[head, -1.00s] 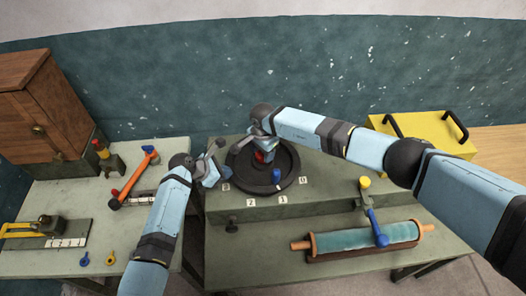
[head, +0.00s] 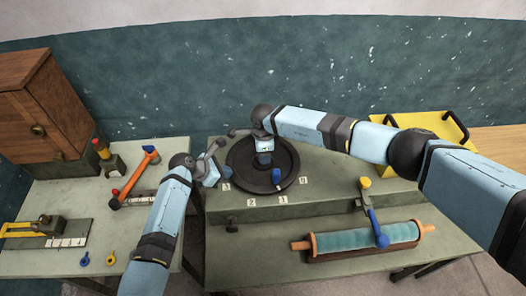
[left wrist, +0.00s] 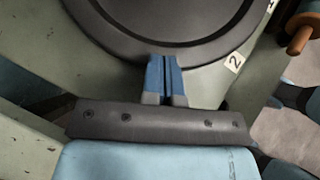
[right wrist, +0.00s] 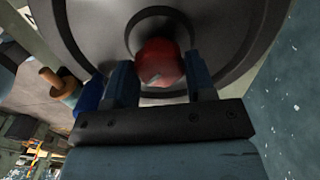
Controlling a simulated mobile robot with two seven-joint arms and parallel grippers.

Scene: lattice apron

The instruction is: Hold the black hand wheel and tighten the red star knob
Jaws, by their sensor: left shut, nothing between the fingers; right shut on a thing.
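The black hand wheel (head: 240,180) lies flat on the raised green bench, with a blue handle (head: 276,176) standing on its near side. The red star knob (right wrist: 160,62) shows at the wheel's hub in the right wrist view; in the head view my right arm hides it. My right gripper (right wrist: 161,72) is over the hub from above, its fingers on both sides of the knob and shut on it. My left gripper (left wrist: 163,66) is shut and empty at the wheel's left near rim. Whether its fingertips touch the rim I cannot tell.
Number tags, one a 2 (left wrist: 234,62), lie around the wheel. A roller with teal cloth (head: 370,237) and a yellow-and-blue lever (head: 375,215) are at the front right. A yellow tray (head: 425,128) is behind my right arm.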

